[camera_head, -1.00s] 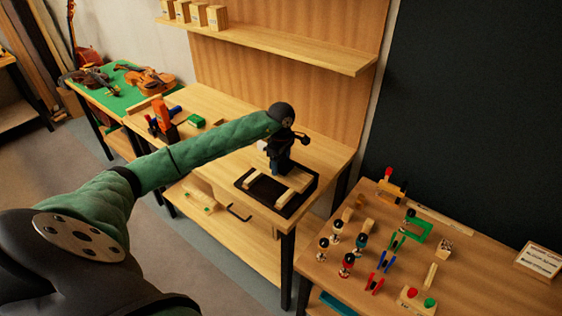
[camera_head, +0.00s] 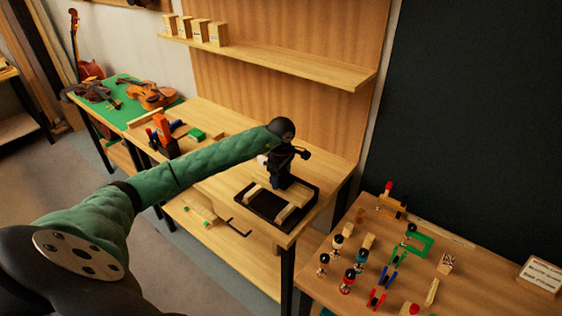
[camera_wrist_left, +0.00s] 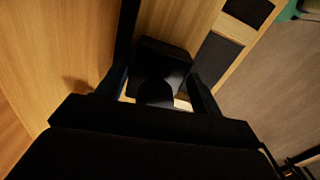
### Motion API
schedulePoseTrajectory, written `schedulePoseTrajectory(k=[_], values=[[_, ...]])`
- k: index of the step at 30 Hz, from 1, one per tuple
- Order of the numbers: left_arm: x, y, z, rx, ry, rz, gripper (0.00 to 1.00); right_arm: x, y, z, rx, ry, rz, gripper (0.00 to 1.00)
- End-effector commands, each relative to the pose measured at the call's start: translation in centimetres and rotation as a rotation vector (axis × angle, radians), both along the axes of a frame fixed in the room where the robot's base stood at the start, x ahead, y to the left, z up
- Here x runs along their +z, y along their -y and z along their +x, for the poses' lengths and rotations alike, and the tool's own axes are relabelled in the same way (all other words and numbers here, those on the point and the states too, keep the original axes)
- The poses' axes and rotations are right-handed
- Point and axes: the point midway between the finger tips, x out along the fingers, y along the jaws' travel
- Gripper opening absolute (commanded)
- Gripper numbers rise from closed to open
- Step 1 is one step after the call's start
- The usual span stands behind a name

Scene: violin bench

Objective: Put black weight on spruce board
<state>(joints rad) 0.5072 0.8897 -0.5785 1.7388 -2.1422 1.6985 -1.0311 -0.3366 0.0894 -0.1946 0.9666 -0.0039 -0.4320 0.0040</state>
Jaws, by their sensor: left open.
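My left gripper (camera_head: 281,178) points down over the back end of a black tray (camera_head: 247,202) on the workbench. In the left wrist view its fingers (camera_wrist_left: 160,92) are open, one on each side of the black weight (camera_wrist_left: 162,58), a dark block with a rounded knob. In the head view the weight is hard to separate from the dark gripper. Pale wood, probably the spruce board (camera_wrist_left: 182,24), shows beside the weight in the left wrist view. The weight appears to stand on it, but the contact is hidden. My right gripper is not in view.
Pale wooden strips (camera_head: 285,212) lie across the tray. A red-orange and dark tool (camera_head: 162,132) stands further left on the bench. A shelf (camera_head: 290,65) hangs above. A lower table (camera_head: 325,285) at right carries several small coloured parts. Violins (camera_head: 150,95) lie on a green mat.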

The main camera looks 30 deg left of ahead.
Motion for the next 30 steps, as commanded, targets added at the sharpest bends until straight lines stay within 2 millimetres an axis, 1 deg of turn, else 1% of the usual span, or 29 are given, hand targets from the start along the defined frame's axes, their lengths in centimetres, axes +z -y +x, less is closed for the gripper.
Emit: schedulePoseTrajectory(k=[1, 3, 6, 7, 10, 11, 12, 16, 18, 22, 30], values=[[-0.4, 0.2, -0.1, -0.002, -0.005, -0.003, 0.79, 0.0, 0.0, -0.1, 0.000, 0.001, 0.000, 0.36], [-0.1, 0.2, -0.1, -0.002, -0.005, -0.003, 0.79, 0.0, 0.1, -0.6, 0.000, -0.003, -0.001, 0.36], [0.3, 0.2, -0.1, -0.002, -0.004, -0.003, 0.79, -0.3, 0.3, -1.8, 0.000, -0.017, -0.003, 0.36], [0.2, 0.2, 0.0, -0.002, -0.002, -0.002, 0.79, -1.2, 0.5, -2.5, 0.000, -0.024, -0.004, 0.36], [1.0, 0.1, 0.0, -0.002, 0.000, -0.001, 0.79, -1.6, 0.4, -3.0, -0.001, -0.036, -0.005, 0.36], [1.2, 0.1, 0.0, -0.002, 0.001, -0.001, 0.79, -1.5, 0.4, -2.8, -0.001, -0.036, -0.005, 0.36], [1.5, 0.1, 0.0, -0.002, 0.001, -0.001, 0.79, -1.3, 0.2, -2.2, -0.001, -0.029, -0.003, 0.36], [2.7, 0.0, 0.0, -0.002, 0.002, 0.000, 0.79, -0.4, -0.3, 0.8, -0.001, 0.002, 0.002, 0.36], [3.5, 0.0, 0.1, -0.001, 0.002, 0.000, 0.79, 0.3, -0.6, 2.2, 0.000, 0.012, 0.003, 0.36], [5.1, 0.0, 0.1, -0.001, 0.003, 0.001, 0.79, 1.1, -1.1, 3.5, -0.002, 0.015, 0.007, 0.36], [8.6, 0.0, 0.1, 0.000, 0.004, 0.000, 0.79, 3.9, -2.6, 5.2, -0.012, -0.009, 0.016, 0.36]])
